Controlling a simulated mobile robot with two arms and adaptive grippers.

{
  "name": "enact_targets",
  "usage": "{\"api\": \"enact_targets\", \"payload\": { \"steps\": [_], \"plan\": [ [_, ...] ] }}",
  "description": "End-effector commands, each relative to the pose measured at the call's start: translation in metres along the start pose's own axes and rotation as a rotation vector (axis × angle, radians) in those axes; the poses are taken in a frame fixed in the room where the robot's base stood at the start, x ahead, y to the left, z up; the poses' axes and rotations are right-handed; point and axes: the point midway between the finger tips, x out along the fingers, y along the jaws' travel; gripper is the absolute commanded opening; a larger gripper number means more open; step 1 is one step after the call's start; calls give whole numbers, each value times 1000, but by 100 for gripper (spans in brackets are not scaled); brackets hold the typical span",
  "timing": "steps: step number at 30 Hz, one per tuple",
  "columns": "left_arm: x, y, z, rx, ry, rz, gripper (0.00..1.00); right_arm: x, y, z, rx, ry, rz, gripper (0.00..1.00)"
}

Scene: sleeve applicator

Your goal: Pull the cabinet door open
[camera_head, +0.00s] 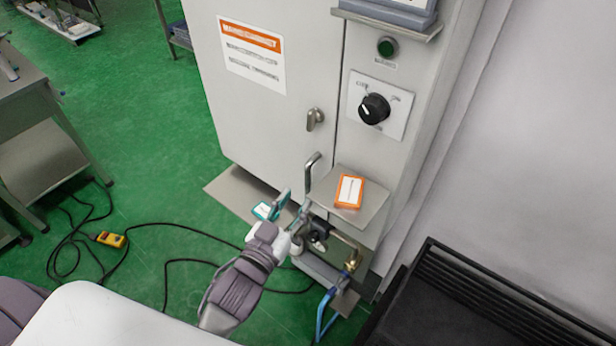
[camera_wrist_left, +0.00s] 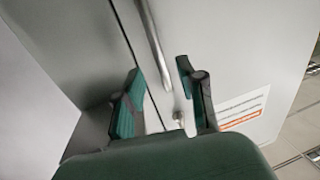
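The grey cabinet door (camera_head: 265,110) looks shut, with a thin dark seam along its right edge in the head view. A silver bar handle (camera_head: 311,172) is low on the door near that seam. In the left wrist view the bar handle (camera_wrist_left: 153,42) reaches down toward the gap between my fingers. My left gripper (camera_head: 293,204) is open, just below the handle in the head view, and its two green fingers (camera_wrist_left: 160,72) stand apart. I cannot tell whether a finger touches the bar. A small knob latch (camera_head: 315,119) is higher on the door. My right gripper is not in view.
Right of the door are a black dial (camera_head: 374,108), a green button (camera_head: 387,46) and a shelf (camera_head: 333,205) with an orange-edged card (camera_head: 349,191). Valves and hoses (camera_head: 337,240) sit below it. Cables lie on the green floor. A black crate (camera_head: 480,310) is at lower right.

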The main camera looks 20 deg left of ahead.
Motion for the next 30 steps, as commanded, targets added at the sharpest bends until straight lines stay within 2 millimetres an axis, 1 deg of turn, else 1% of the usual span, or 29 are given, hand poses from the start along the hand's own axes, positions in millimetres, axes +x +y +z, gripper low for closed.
{"api": "enact_targets", "payload": {
  "steps": [1, 3, 6, 9, 15, 22, 23, 24, 29, 30],
  "plan": [
    [12, 0, -4, 1, 4, 0, 39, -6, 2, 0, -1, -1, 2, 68],
    [26, 0, -4, 1, 3, 0, 39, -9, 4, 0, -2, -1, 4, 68],
    [42, 0, -2, 2, 1, 0, 39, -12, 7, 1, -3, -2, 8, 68],
    [53, 0, -2, 1, 0, 0, 39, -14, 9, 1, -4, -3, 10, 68],
    [63, 0, 0, 1, -1, 0, 39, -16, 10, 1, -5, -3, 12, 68],
    [63, 0, 0, 1, -1, 0, 39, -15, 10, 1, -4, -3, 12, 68],
    [63, 0, 0, 1, -1, 0, 36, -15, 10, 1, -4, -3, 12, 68],
    [63, 0, 0, 1, -1, 0, 29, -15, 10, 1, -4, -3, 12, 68],
    [63, 0, 0, 1, -1, 0, 3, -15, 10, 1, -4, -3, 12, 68],
    [63, 0, 0, 1, -1, 0, 0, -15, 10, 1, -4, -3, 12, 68]
  ]
}}
